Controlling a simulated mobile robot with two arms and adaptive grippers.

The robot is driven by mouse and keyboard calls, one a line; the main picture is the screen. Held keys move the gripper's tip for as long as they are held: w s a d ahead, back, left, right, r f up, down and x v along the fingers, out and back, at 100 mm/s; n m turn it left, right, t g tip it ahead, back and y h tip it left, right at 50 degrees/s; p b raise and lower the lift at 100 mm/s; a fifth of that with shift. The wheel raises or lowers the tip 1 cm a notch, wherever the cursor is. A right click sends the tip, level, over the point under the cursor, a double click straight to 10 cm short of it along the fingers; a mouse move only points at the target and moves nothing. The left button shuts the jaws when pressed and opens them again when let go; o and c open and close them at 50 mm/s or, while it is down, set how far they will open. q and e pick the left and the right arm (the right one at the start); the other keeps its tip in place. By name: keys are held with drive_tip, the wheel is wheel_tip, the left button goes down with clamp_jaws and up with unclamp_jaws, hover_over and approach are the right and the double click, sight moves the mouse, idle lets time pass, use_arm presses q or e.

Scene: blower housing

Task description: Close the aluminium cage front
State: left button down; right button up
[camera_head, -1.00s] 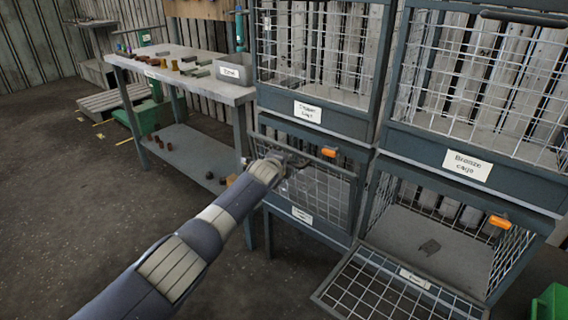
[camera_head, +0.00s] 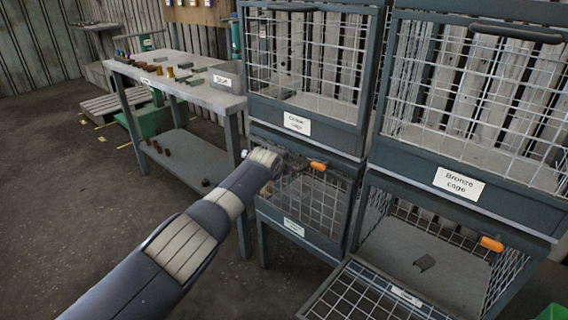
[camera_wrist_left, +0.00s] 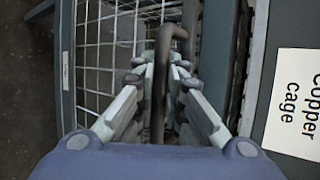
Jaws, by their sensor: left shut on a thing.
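The lower left cage front (camera_head: 313,200) is a dark-framed wire mesh panel that stands about upright under the copper cage. Its label (camera_head: 293,227) is too small to read, so I cannot tell whether this is the aluminium one. My left gripper (camera_head: 287,163) is at its top edge. In the left wrist view, my left gripper (camera_wrist_left: 162,85) is shut on a dark bar handle (camera_wrist_left: 160,75). I cannot tell whether the front sits flush in its frame. An orange latch (camera_head: 318,165) is just right of the gripper. My right gripper is out of view.
The lower right cage front (camera_head: 360,292) hangs open and juts outward, with a small dark piece (camera_head: 424,263) inside that cage. The copper cage (camera_head: 297,123) and bronze cage (camera_head: 458,184) labels sit above. A workbench (camera_head: 205,95) with parts stands left. The floor in front is clear.

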use_arm(q)
drive_tip(key=shift+w+d+r, duration=0.1)
drive_tip(key=shift+r, duration=0.25)
drive_tip(key=c, duration=1.7)
unclamp_jaws()
drive_tip(key=shift+o, duration=0.2)
drive_tip(key=shift+w+f, duration=0.1)
drive_tip(key=shift+f, duration=0.05)
drive_tip(key=shift+s+r, duration=0.25)
drive_tip(key=shift+s, duration=0.05)
drive_tip(key=v, duration=1.1)
drive_tip(key=shift+s, duration=0.1)
